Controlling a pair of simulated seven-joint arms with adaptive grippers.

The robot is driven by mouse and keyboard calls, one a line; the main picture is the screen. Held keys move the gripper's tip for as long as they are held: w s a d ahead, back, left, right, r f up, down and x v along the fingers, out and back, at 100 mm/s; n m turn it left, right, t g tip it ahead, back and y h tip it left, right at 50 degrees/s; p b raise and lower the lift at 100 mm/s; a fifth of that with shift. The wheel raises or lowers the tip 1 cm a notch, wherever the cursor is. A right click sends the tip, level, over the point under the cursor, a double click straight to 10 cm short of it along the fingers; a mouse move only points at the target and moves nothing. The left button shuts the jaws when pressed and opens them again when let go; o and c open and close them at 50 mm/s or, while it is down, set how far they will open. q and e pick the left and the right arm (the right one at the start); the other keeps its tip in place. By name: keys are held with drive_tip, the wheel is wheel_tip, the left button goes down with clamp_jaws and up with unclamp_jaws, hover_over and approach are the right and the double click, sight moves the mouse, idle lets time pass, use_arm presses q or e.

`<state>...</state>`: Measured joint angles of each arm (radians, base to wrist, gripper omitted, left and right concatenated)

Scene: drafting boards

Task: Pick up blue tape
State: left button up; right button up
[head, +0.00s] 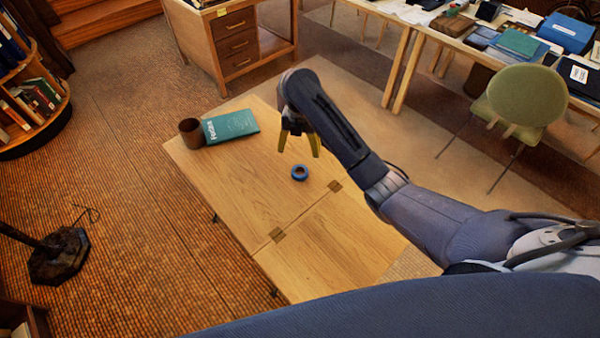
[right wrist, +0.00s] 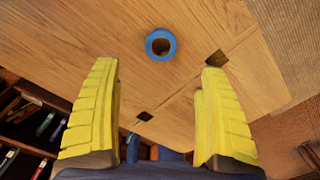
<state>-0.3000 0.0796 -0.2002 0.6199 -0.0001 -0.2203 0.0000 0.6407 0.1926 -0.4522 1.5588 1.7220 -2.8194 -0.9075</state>
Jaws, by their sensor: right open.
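A small roll of blue tape (head: 300,172) lies flat on the wooden table (head: 240,180), near its middle. It also shows in the right wrist view (right wrist: 161,45), ahead of the fingers and roughly centred between them. My right gripper (head: 299,150) is above the table, just behind the tape in the head view. Its two yellow fingers are spread wide with nothing between them, as the right wrist view (right wrist: 160,95) shows. The fingers are apart from the tape. My left gripper is in neither view.
A teal book (head: 230,126) and a brown cup (head: 191,132) stand together at the table's far left corner. Dark square inlays (head: 277,235) lie along the table's seam. The wood around the tape is clear. A green chair (head: 525,98) stands away on the right.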

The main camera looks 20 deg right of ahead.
hover_over(300, 171)
drive_tip(key=s, duration=0.1)
drive_tip(key=shift+a+f, duration=0.2)
drive_tip(key=shift+f, duration=3.25)
drive_tip(key=shift+s+f, duration=0.2)
drive_tip(key=shift+f, duration=2.6)
drive_tip(key=shift+c, duration=0.6)
drive_tip(key=c, duration=1.1)
